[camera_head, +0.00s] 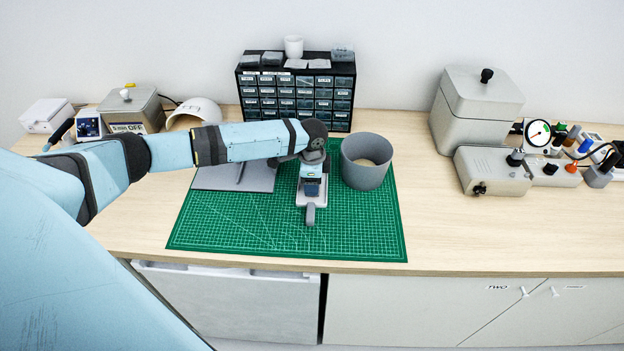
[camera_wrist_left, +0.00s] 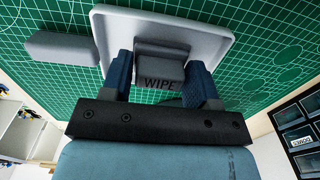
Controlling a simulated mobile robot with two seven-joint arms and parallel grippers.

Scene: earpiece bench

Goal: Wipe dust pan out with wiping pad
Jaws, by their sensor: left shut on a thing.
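The wiping pad (camera_wrist_left: 160,50) is a grey block marked WIPE. My left gripper (camera_wrist_left: 160,82) is shut on it, with one blue finger on each side. The dust pan (camera_wrist_left: 208,36) is a pale grey shallow tray with a grey handle at its left in the wrist view. The pad is over the pan, within its outline; I cannot tell whether it touches the pan floor. In the head view the dust pan (camera_head: 302,201) lies on the green mat with its handle toward the front edge. My left gripper (camera_head: 313,186) points down over it and hides the pad.
A grey round bin (camera_head: 367,173) stands right of the pan on the green cutting mat (camera_head: 350,235). A flat grey plate (camera_head: 225,180) lies left of the pan. A drawer cabinet (camera_head: 297,82) stands behind. The mat's front part is clear. Grey devices (camera_head: 478,100) stand at right.

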